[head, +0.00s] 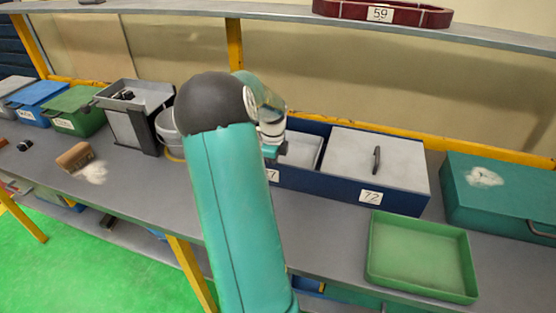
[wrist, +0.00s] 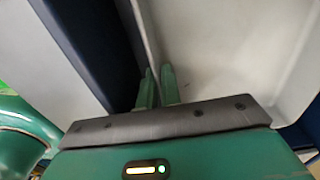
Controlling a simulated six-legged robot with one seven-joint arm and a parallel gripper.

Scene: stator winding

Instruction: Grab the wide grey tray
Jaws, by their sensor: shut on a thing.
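The wide grey tray (head: 304,150) sits in the left part of a dark blue box (head: 318,186), partly hidden behind my arm in the head view. In the wrist view the pale grey tray (wrist: 220,45) fills the right side, with its thin wall running up from between my fingers. My gripper (wrist: 159,84) is shut on that wall, one green finger on each side. In the head view my gripper is mostly hidden behind my teal arm, at the tray's left end.
A grey lid (head: 350,152) with a black handle covers the box's right part, labelled 72. An open green tray (head: 422,290) stands in front, and a teal box (head: 500,205) at the right. A white bucket (head: 168,130) and a grey bin (head: 130,128) stand left of my arm.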

